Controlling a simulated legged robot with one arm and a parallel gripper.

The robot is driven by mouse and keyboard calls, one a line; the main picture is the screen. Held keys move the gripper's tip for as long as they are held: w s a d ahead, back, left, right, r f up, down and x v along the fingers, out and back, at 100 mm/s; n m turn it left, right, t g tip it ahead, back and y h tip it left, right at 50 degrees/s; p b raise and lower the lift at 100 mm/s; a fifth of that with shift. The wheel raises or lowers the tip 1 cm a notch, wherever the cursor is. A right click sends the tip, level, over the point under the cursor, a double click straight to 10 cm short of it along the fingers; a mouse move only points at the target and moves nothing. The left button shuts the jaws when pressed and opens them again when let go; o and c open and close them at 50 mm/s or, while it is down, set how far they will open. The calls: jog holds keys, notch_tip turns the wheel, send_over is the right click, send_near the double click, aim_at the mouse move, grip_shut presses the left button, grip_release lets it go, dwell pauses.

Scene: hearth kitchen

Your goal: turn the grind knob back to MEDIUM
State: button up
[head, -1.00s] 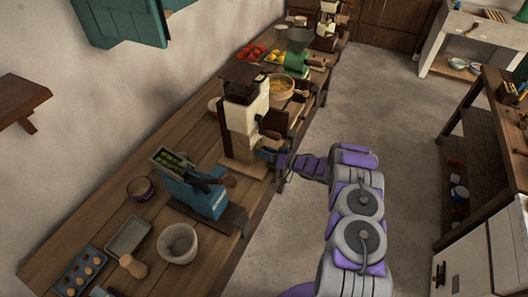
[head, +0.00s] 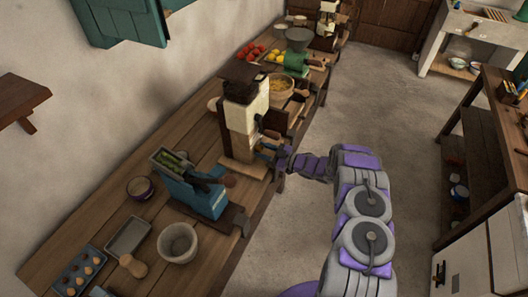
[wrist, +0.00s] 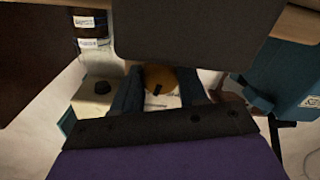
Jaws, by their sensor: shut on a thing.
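The cream and brown grinder (head: 240,118) stands on the long wooden counter. In the wrist view, the round brass-coloured grind knob (wrist: 160,78) sits between the two dark blue fingers of my gripper (wrist: 157,90). A dark pointer mark shows on the knob. Pale surface with small print lies just below it, too small to read, so I cannot tell the setting. My gripper is shut on the knob. In the head view, my gripper (head: 267,151) reaches the grinder's right side; the knob itself cannot be made out there.
A mortar (head: 178,242) and trays are nearer. The floor right of the counter (head: 300,240) is clear.

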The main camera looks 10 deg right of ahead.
jog(key=shift+n, duration=1.1)
jog(key=o, duration=1)
jog(key=shift+w, duration=0.1)
jog(key=shift+o, duration=0.2)
jog(key=shift+d, duration=0.1)
jog(key=p+v, duration=0.1)
jog(key=v, duration=1.6)
jog(key=shift+d, duration=0.1)
